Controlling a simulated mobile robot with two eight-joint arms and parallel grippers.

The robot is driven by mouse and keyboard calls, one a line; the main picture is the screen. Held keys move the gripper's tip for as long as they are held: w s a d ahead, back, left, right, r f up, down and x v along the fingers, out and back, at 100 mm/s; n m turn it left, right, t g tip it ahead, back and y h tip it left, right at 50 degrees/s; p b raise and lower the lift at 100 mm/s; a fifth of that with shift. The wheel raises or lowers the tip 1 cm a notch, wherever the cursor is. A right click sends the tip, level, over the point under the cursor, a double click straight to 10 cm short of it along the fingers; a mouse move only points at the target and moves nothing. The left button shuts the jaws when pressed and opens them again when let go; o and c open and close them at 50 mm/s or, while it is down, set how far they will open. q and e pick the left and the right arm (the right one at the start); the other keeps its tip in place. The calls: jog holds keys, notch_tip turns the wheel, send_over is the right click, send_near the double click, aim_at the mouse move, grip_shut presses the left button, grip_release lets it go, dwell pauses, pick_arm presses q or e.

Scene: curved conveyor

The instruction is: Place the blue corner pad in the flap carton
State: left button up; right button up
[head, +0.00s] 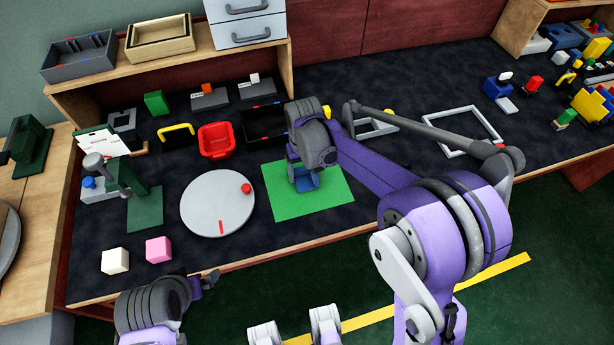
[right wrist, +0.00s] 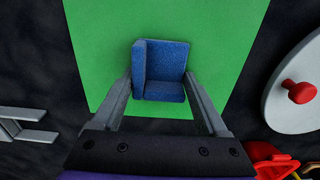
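The blue corner pad (right wrist: 163,72) is an L-shaped block with a raised left side. It is over the green mat (head: 320,205); a blue edge also shows in the head view (head: 308,182) below my right gripper (head: 303,180). In the right wrist view the two fingers (right wrist: 158,76) flank the pad, their tips at or very near its sides. I cannot tell whether they press on it or whether it is lifted. My left gripper (head: 209,280) is at the table's front edge, away from the pad; its opening is unclear. I cannot surely identify the flap carton.
A round grey turntable (head: 215,205) with a red knob stands left of the mat. A red bin (head: 216,140) and a black tray (head: 263,122) stand behind. White (head: 115,260) and pink (head: 158,249) cubes lie front left. A grey frame (head: 463,130) lies right.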

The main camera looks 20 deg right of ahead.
jog(key=shift+r, duration=0.1)
jog(key=c, duration=0.9)
